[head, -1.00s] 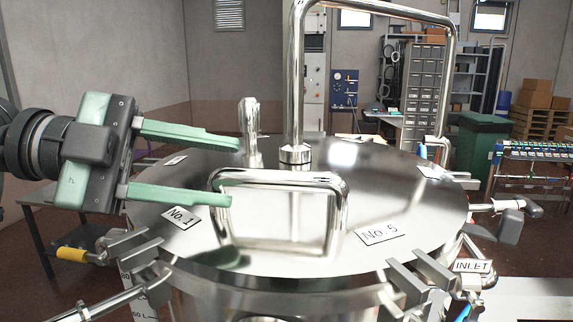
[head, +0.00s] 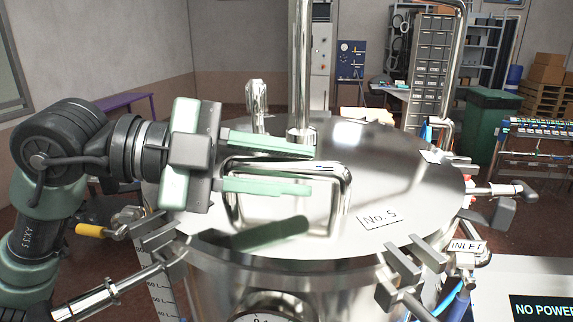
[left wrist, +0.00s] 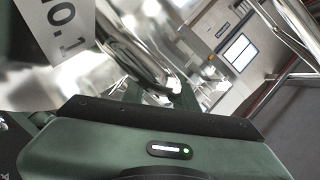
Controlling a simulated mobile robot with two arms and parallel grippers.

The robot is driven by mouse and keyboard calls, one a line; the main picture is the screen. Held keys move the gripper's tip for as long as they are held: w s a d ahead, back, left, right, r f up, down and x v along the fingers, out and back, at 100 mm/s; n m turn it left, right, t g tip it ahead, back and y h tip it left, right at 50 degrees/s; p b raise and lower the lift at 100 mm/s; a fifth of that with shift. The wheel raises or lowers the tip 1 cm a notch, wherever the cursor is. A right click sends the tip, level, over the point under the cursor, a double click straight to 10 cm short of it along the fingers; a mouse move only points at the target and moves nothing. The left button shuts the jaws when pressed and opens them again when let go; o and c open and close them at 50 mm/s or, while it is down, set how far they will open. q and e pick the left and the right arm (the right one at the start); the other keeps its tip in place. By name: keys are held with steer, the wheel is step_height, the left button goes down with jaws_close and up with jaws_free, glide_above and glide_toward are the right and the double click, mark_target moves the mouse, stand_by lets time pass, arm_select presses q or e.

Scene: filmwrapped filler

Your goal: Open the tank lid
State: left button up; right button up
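The tank lid (head: 400,180) is a shiny round steel cover lying flat on the tank (head: 330,270). A chrome loop handle (head: 344,205) stands up near its front edge; curved chrome also shows close up in the left wrist view. My left gripper (head: 312,172) reaches in from the left with its green fingers apart. In the head view, one finger lies above the handle's top bar and the other below it. I see a gap between fingers and bar, and cannot tell any contact. My right gripper is out of view.
Clamps (head: 415,255) sit at the rim on the front right, with more on the left. A tall chrome pipe (head: 302,70) rises behind the handle. A gauge (head: 262,308) is on the tank front. A green bin (head: 488,125) stands at the back right.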

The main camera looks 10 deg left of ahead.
arm_select(q)
jaws_close()
stand_by(1.2)
